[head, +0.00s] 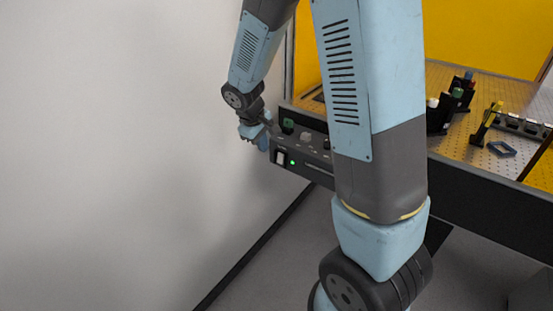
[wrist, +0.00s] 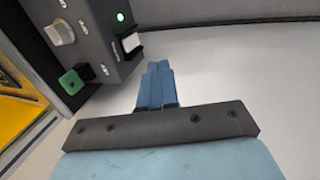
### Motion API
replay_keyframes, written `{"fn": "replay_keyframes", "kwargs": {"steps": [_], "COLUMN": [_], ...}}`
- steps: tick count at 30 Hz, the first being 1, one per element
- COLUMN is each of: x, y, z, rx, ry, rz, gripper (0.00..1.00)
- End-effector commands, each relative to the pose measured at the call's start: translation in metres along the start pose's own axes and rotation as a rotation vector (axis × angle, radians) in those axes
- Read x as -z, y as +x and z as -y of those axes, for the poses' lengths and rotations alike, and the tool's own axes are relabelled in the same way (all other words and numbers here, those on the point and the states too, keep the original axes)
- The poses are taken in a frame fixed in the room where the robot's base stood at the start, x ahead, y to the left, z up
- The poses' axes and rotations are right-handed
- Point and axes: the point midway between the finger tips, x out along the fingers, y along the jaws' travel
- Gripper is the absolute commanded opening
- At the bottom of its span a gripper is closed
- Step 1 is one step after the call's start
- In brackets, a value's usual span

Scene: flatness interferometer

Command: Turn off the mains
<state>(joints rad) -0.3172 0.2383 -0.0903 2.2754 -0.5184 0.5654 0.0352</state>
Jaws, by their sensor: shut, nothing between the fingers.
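A dark control box (head: 315,172) is fixed at the table's near left corner. Its front has a white rocker switch (head: 280,157) in a black frame and a lit green lamp (head: 292,162). In the wrist view the white rocker (wrist: 131,42) and the lit lamp (wrist: 121,17) show at the box's edge. My gripper (head: 264,141) is at the left end of the box, close to the switch. In the wrist view its blue fingers (wrist: 157,67) are together and empty, a little apart from the rocker. Which way the rocker is tilted is too small to tell.
The box carries a green knob (wrist: 71,82) and a white knob (wrist: 59,33). A perforated table (head: 490,98) with dark mounts and a yellow part stands at the right, before yellow panels (head: 490,35). A pale wall (head: 110,140) stands at left, with bare floor below.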

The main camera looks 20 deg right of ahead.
Motion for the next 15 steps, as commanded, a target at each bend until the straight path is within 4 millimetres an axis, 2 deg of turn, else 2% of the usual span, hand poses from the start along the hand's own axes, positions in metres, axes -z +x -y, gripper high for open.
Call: {"fn": "replay_keyframes", "kwargs": {"steps": [8,15], "x": [-0.001,-0.001], "y": [0.010,0.043], "z": [0.001,0.001], "rx": [0.000,0.001], "ry": [-0.001,-0.002], "rz": [0.003,0.005], "gripper": [0.00,0.00]}}
